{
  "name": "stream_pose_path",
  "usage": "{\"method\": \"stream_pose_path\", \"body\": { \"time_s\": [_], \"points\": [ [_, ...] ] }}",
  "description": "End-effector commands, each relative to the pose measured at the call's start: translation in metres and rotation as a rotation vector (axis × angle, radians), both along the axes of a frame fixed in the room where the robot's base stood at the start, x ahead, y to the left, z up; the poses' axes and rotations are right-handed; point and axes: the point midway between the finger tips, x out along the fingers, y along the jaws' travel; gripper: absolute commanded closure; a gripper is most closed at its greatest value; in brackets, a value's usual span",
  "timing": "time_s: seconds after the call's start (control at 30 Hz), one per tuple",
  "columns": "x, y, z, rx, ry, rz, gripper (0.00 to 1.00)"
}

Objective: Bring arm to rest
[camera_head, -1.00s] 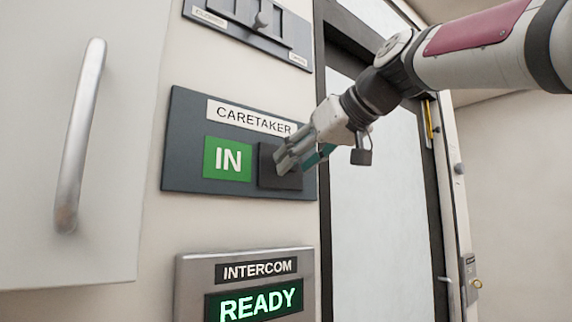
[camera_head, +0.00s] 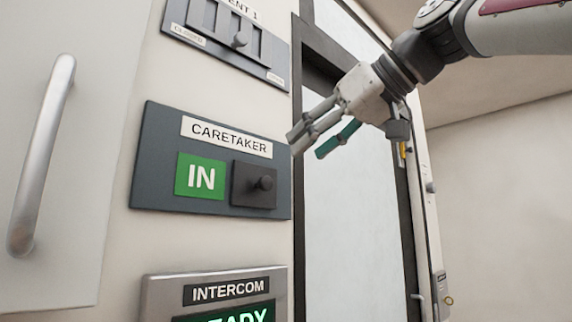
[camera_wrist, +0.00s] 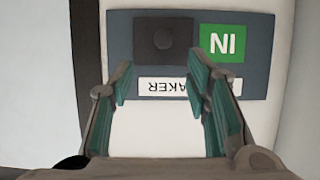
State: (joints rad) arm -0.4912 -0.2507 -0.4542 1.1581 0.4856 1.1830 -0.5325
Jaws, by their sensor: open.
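My gripper (camera_head: 310,147) is open and empty. In the head view it is up and to the right of the caretaker panel (camera_head: 150,186), in front of the door frame, apart from the panel. The panel has a green IN sign (camera_head: 201,175) and a black slider with a round knob (camera_head: 263,183) beside it. In the wrist view the panel appears upside down between and beyond my gripper's fingers (camera_wrist: 160,92), with the knob (camera_wrist: 163,39) and the IN sign (camera_wrist: 222,43) in sight. Part of the CARETAKER label (camera_wrist: 160,87) is hidden by a finger.
A vent panel (camera_head: 265,70) with a small lever is above. An intercom panel (camera_head: 158,300) is below, cut by the frame. A metal handle (camera_head: 42,160) is on a cabinet door at left. A door with a pale pane (camera_head: 350,220) is at right.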

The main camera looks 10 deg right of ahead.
Motion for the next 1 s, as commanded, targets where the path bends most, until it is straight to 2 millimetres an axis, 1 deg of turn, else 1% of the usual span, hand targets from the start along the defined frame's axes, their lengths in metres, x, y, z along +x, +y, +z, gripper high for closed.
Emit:
{"method": "stream_pose_path", "body": {
  "time_s": [0.2,0.67,0.73,0.77,0.87,0.97,1.0],
  "points": [
    [-0.006,-0.004,0.003,-0.001,0.001,0.000,0.56],
    [-0.006,-0.004,0.002,-0.001,0.001,0.000,0.56],
    [-0.006,-0.005,-0.001,0.001,0.009,-0.005,0.56],
    [-0.006,-0.006,-0.005,0.002,0.017,-0.009,0.56],
    [-0.008,-0.013,-0.031,0.010,0.075,-0.039,0.56],
    [-0.015,-0.021,-0.076,0.012,0.168,-0.089,0.56],
    [-0.019,-0.024,-0.097,0.012,0.211,-0.113,0.56]
  ]
}}
